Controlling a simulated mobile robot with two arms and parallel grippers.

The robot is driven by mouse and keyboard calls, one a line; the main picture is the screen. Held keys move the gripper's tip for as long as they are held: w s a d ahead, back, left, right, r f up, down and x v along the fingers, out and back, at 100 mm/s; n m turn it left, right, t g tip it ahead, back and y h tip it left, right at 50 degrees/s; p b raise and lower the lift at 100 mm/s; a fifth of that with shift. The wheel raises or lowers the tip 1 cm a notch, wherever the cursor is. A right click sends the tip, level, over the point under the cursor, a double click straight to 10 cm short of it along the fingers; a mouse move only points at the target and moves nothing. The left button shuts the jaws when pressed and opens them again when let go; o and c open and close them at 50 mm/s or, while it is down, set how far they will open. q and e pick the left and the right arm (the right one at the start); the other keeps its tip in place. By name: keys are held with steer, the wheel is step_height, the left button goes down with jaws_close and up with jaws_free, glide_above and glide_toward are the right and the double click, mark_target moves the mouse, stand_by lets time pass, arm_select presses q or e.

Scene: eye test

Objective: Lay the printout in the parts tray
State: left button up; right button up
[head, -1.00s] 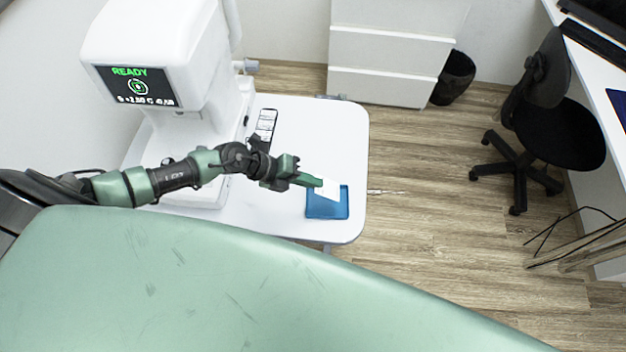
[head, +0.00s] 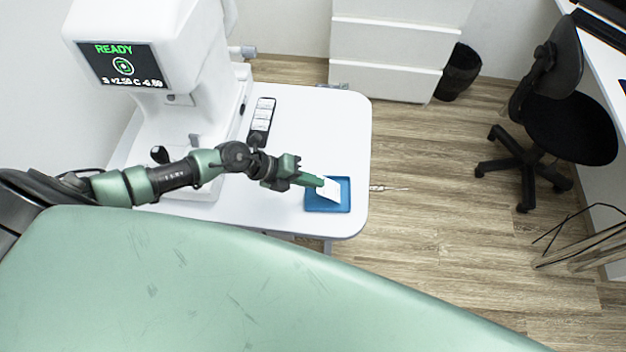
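The printout (head: 328,190) is a small white sheet at the fingertips of my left gripper (head: 319,182). The gripper comes in from the left and looks shut on the sheet's near left end. The parts tray (head: 341,206) is a shallow blue tray near the right edge of the white table. The printout is over the tray, inside its outline in the head view. I cannot tell whether it touches the tray floor. My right gripper is not in view.
A white machine (head: 160,60) with a READY screen stands on the left of the white table (head: 320,120). A black and white strip-like object (head: 262,115) lies beside it. A white drawer cabinet (head: 385,60), black bin (head: 459,72) and black chair (head: 560,120) stand beyond.

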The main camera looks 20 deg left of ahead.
arm_select(q)
steer(key=o, duration=0.3)
steer(key=shift+o, duration=0.2)
steer(key=shift+a, duration=0.1)
steer(key=b+v, duration=0.1)
steer(key=v, duration=0.6)
steer(key=shift+s+a+r, duration=0.15)
steer(key=shift+a+r, duration=0.05)
steer(key=shift+r, duration=0.05)
